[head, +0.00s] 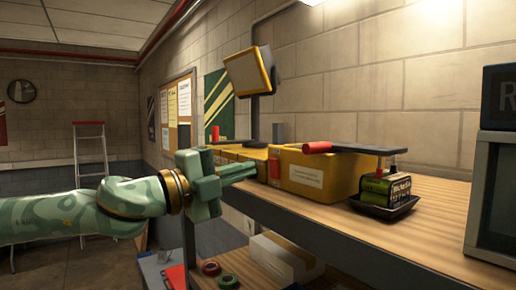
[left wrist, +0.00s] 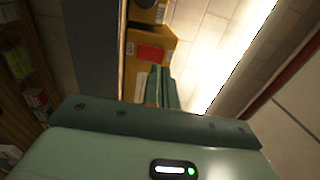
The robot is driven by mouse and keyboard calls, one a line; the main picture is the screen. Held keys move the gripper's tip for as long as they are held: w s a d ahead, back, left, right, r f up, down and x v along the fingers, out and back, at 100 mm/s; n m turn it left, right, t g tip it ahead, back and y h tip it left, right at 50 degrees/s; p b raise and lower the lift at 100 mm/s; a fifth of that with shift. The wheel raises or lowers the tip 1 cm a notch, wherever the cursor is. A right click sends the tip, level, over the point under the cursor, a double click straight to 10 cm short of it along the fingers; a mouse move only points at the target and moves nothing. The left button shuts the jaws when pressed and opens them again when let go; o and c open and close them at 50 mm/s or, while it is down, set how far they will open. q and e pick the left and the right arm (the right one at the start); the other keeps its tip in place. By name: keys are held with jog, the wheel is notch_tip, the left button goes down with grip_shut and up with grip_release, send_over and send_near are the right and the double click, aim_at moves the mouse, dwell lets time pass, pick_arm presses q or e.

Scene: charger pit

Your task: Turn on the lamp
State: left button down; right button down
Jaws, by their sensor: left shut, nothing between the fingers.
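A lamp with a yellow frame and pale panel (head: 250,70) stands on a dark post at the back of the shelf; I cannot tell whether it is lit. Below it are yellow boxes (head: 325,172), with a black lever arm with a red handle (head: 322,147) over the right one. A red block (head: 274,168) is on the front of the boxes; a red patch (left wrist: 150,53) shows in the left wrist view. My left gripper (head: 243,172) is shut and empty, its tips just left of the red block. It also shows in the left wrist view (left wrist: 160,80). My right gripper is out of view.
A green battery (head: 376,191) sits in a black tray (head: 385,208) on the wooden shelf (head: 440,195). A grey-framed cabinet (head: 480,190) stands at the right. A lower shelf holds tape rolls (head: 228,281) and a box (head: 282,258). A ladder (head: 90,150) stands far left.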

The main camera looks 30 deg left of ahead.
aim_at(271, 162)
pick_arm(q)
jog(key=shift+p+x, duration=0.3)
jog(key=shift+x, duration=0.55)
jog(key=shift+w+d, duration=0.1)
jog(key=shift+w, duration=0.2)
jog(key=shift+w+d, duration=0.2)
jog(key=shift+w, duration=0.3)
jog(key=shift+w+d+r, duration=0.1)
jog(key=shift+w+d, duration=0.05)
jog(key=shift+w, duration=0.05)
